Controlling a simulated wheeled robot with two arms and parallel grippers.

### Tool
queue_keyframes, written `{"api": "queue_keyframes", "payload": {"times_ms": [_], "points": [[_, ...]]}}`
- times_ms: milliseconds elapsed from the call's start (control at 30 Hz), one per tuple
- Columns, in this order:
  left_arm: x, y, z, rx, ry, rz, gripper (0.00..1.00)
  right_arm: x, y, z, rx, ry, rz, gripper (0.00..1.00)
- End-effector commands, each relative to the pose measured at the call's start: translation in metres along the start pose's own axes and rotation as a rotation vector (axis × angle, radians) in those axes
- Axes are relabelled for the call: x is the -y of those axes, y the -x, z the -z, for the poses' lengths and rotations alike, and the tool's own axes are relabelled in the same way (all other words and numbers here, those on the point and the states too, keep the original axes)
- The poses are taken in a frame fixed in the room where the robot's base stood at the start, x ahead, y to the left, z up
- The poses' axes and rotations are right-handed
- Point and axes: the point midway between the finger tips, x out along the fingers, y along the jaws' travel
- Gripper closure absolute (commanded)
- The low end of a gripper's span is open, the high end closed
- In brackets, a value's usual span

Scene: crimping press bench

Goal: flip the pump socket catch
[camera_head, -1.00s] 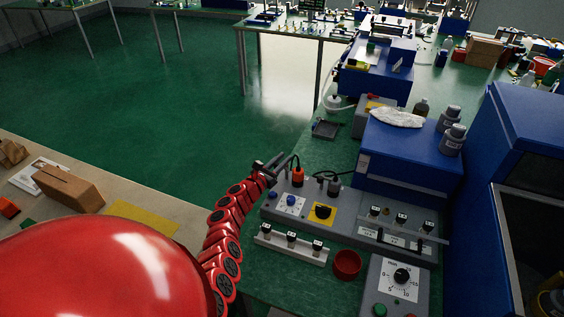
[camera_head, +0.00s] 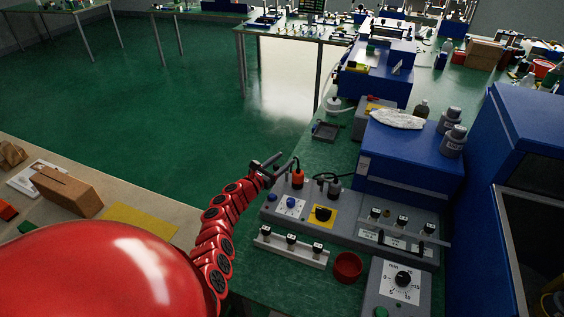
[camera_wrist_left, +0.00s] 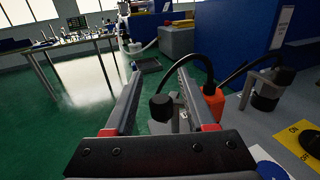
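An orange plug (camera_head: 297,179) with a black cable stands at the far left corner of the grey press panel (camera_head: 345,232). In the left wrist view the orange plug (camera_wrist_left: 213,102) is just right of the right finger. My left gripper (camera_head: 267,163) is at that corner, left of the plug. In the wrist view its two fingers (camera_wrist_left: 160,92) are spread apart. A black knob (camera_wrist_left: 161,107) and a grey metal piece (camera_wrist_left: 182,118), seemingly the catch, show between them. I cannot tell whether either finger touches the knob. My right gripper is not in view.
A dark grey plug (camera_head: 334,187) in a bracket stands right of the orange one. A yellow ON/OFF switch plate (camera_head: 318,219), a rail with black-topped parts (camera_head: 291,245) and a red cup (camera_head: 347,267) are nearer. A blue box (camera_head: 405,165) stands behind.

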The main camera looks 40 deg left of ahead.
Motion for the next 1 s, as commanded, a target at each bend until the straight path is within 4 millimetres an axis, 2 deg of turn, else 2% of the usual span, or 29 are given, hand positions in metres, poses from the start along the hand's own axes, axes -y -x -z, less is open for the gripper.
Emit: {"api": "queue_keyframes", "payload": {"times_ms": [233,367,500,667,1000], "points": [[0.0,0.002,0.0,0.0,0.0,0.0,0.44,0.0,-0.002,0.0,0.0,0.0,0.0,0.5],[0.001,0.011,-0.002,0.002,0.003,-0.001,0.44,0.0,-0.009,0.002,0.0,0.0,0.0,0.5],[0.0,0.032,-0.004,0.0,0.003,-0.005,0.44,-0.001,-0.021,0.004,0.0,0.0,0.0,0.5],[0.0,0.06,0.0,-0.001,0.003,-0.004,0.44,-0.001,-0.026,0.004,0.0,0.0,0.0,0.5],[-0.001,0.124,0.003,-0.002,0.0,-0.006,0.44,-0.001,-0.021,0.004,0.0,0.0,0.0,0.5]]}}
